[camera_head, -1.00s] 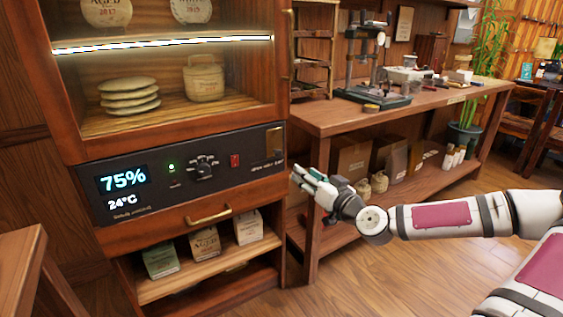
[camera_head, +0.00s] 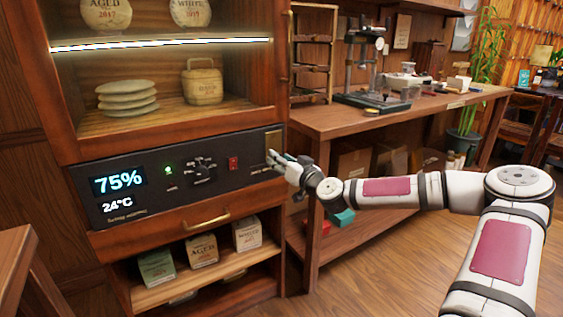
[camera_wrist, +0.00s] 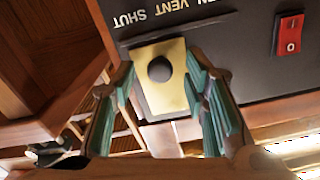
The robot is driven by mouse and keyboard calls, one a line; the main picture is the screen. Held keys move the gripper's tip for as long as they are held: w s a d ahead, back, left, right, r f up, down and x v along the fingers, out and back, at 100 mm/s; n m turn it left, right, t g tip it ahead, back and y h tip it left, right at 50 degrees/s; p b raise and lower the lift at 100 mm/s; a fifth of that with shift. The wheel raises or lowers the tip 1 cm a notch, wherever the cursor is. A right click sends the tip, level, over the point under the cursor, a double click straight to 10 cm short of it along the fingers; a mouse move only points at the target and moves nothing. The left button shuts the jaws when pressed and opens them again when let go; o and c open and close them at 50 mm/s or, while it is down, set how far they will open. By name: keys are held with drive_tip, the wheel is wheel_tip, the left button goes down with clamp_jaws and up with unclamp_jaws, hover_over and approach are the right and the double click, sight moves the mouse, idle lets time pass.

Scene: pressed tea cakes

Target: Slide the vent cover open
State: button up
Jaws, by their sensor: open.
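The vent cover is a brass plate (camera_head: 273,145) at the right end of the black control panel (camera_head: 140,207). In the wrist view the brass plate (camera_wrist: 163,90) carries a round dark knob (camera_wrist: 160,69), with lettering including "VENT" and "SHUT" beside it on the panel. My gripper (camera_head: 279,163) is at the lower right of the plate in the head view. In the wrist view my gripper (camera_wrist: 163,90) is open, its two green-padded fingers on either side of the plate and knob. I cannot tell whether the fingers touch the plate.
A red switch (camera_head: 233,163), a dial (camera_head: 200,170) and a lit display (camera_head: 118,182) share the panel. Below is a drawer with a brass handle (camera_head: 208,222). A wooden workbench (camera_head: 330,120) stands close on the right, beside my arm.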

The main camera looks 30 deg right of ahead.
drive_tip(key=shift+c, duration=0.2)
clamp_jaws()
drive_tip(key=shift+a+p, duration=0.5)
drive_tip(key=shift+a, duration=2.1)
drive_tip(key=shift+o, duration=0.2)
unclamp_jaws()
